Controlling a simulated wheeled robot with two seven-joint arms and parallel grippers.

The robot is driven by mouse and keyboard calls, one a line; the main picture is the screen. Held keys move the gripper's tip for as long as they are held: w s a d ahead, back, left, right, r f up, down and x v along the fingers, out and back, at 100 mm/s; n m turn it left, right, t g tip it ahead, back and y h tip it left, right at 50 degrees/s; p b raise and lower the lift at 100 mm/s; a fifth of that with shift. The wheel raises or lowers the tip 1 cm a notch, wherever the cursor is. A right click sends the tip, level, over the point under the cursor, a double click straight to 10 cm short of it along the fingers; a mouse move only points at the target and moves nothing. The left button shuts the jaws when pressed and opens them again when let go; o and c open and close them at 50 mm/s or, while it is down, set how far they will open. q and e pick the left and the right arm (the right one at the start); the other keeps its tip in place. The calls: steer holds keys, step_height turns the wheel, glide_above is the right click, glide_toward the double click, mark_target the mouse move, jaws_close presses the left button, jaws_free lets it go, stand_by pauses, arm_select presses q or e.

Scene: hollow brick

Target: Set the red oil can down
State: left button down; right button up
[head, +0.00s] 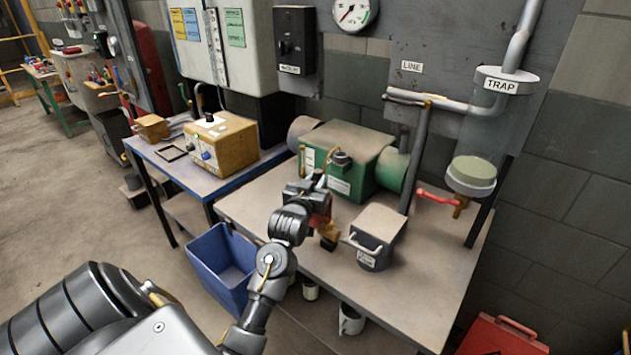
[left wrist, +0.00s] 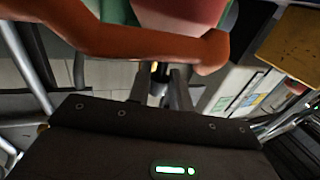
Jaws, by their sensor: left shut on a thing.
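The red oil can (head: 322,216) is over the worktable (head: 400,285), in front of the green machine (head: 345,155). My left gripper (head: 312,197) is shut on it and hides much of it. In the left wrist view, an orange-red handle (left wrist: 110,42) runs across the top, with the can's reddish body (left wrist: 180,14) behind it. The fingers of my left gripper (left wrist: 161,88) reach up to the handle. I cannot tell whether the can's base touches the table. My right gripper is in neither view.
A small brown block (head: 328,233) is close by the can. A grey lidded box with a handle (head: 376,238) stands just right. A blue bin (head: 222,268) is below the table's left edge. A red-handled valve (head: 437,197) is at the right. The table's front right is clear.

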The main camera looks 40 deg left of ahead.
arm_select(q)
steer(key=c, duration=1.3)
jaws_free()
steer(key=shift+o, duration=0.2)
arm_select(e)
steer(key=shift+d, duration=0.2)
arm_select(q)
steer(key=shift+r, duration=0.1)
steer(key=shift+s+d, duration=0.15)
steer(key=shift+s, duration=0.2)
steer(key=b+v, duration=0.1)
steer(key=v, duration=1)
steer(key=shift+s, duration=0.15)
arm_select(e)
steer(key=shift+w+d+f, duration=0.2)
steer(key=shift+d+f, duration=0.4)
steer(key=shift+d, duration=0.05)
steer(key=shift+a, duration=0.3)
